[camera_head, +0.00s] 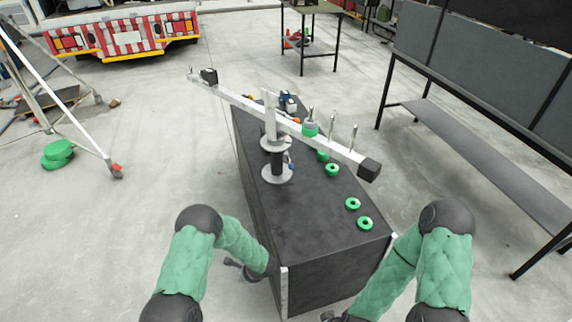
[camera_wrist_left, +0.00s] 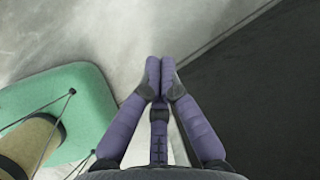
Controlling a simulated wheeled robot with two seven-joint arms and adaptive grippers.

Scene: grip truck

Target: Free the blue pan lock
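A white beam (camera_head: 240,100) with black end blocks is mounted on a post with a round base (camera_head: 277,174) on top of a black box (camera_head: 310,240). A small blue and black part (camera_head: 288,102) shows behind the post; I cannot tell whether it is the pan lock. My left gripper (camera_head: 243,268) is low at the box's left side, away from the beam. In the left wrist view its purple fingers (camera_wrist_left: 160,72) are closed together, with nothing seen between them. My right gripper (camera_head: 330,317) is at the bottom edge by the box's front, mostly hidden.
Several green rings (camera_head: 353,204) lie on the box's right side, and upright pegs with a green disc (camera_head: 310,130) stand on the beam. A grey bench (camera_head: 480,150) stands at right, a ladder-like stand (camera_head: 60,90) at left.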

